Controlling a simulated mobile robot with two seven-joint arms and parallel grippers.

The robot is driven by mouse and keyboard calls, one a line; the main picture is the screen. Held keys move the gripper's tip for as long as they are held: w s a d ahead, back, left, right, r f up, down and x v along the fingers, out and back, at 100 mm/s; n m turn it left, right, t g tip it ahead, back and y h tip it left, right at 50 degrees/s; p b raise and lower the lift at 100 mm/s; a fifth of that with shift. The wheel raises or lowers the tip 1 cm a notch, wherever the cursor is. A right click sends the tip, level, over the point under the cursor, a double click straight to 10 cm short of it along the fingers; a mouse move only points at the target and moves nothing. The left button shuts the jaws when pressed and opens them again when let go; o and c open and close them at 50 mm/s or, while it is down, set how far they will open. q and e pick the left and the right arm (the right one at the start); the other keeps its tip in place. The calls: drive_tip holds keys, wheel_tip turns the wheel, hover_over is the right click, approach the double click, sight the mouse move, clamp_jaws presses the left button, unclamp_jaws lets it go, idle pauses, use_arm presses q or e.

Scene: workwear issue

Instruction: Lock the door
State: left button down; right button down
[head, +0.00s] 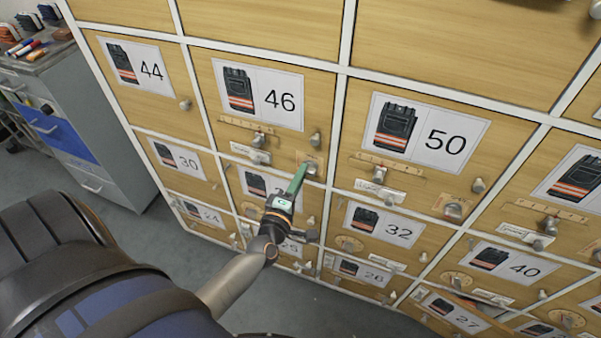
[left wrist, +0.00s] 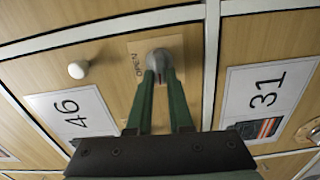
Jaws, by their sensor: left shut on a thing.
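The door of locker 46 (head: 290,130) is wooden, carries a picture of dark trousers or a similar garment with an orange band, and looks flush with its frame. A round pull knob (head: 315,139) sits at its right side. Below it is a plate with a small metal lock turn (head: 311,169). In the left wrist view, the lock turn (left wrist: 161,61) sits on a plate lettered OPEN beside the door's pull knob (left wrist: 78,69). My left gripper (head: 304,170) has green fingers, shut on the lock turn; the fingers partly hide it. My right gripper is not in view.
Other numbered lockers surround it, including door 50 (head: 470,110) at the right and door 44 (head: 150,105) at the left, with protruding knobs and latches. A grey cabinet (head: 110,165) with a blue drawer stands at the left. Grey floor shows below.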

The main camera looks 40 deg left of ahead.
use_arm(q)
drive_tip(key=shift+n, duration=0.5)
drive_tip(key=c, duration=0.8)
unclamp_jaws()
drive_tip(key=b+v, duration=0.1)
drive_tip(key=v, duration=1.1)
drive_tip(key=shift+s, duration=0.3)
drive_tip(key=shift+d, duration=0.1)
